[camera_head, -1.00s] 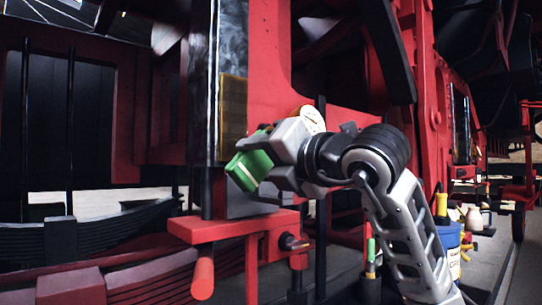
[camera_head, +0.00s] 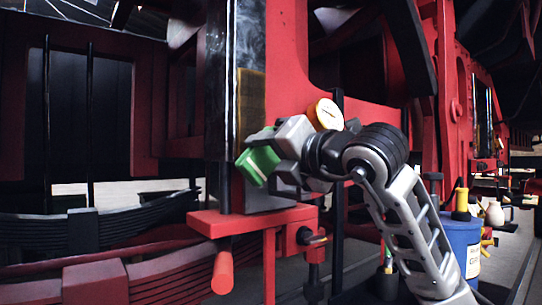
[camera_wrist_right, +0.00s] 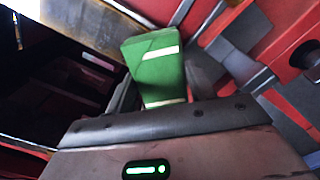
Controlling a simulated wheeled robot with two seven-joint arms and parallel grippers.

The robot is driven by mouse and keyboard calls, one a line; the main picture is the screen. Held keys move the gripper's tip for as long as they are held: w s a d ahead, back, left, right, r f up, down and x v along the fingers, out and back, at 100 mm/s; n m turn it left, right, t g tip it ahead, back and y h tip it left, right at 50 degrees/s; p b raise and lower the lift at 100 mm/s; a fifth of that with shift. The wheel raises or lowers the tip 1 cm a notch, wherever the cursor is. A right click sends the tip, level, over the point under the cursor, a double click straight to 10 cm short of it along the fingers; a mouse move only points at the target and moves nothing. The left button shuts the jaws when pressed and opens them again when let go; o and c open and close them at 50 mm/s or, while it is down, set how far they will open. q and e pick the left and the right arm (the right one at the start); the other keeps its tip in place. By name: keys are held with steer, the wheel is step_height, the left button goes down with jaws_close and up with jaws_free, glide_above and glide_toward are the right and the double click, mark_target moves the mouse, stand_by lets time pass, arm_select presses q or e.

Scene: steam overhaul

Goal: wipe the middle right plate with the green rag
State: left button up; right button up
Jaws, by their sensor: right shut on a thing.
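The green rag (camera_head: 258,165), a folded green block with a pale stripe, is in my right gripper (camera_head: 277,150), which is shut on it. It also shows in the right wrist view (camera_wrist_right: 157,68), just beyond the wrist housing. A brownish, stained plate (camera_head: 251,100) stands upright on the red frame, beside a dark, streaked upright face (camera_head: 221,70). The rag is just below the brownish plate in the head view; I cannot tell whether they touch. Which surface is the middle right plate is not clear. My left gripper is out of view.
A round gauge (camera_head: 326,114) sits close behind the gripper. A red bracket (camera_head: 250,219) juts out below the rag. A blue can (camera_head: 461,240) and several small bottles stand at the right. Dark leaf springs (camera_head: 110,228) lie at the lower left.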

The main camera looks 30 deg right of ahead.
mark_target(253, 70)
steer(key=shift+w, duration=0.35)
steer(key=shift+w, duration=0.55)
steer(key=shift+r, duration=0.1)
step_height(253, 70, up, 3)
steer(key=p, duration=0.3)
steer(key=shift+s+r, duration=0.1)
steer(key=shift+r, duration=0.4)
steer(key=shift+r+p, duration=1.75)
steer(key=shift+r, duration=0.2)
steer(key=shift+r+p, duration=2.95)
steer(key=shift+r, duration=0.85)
step_height(253, 70, down, 16)
steer(key=b, duration=1.5)
steer(key=shift+r, duration=0.1)
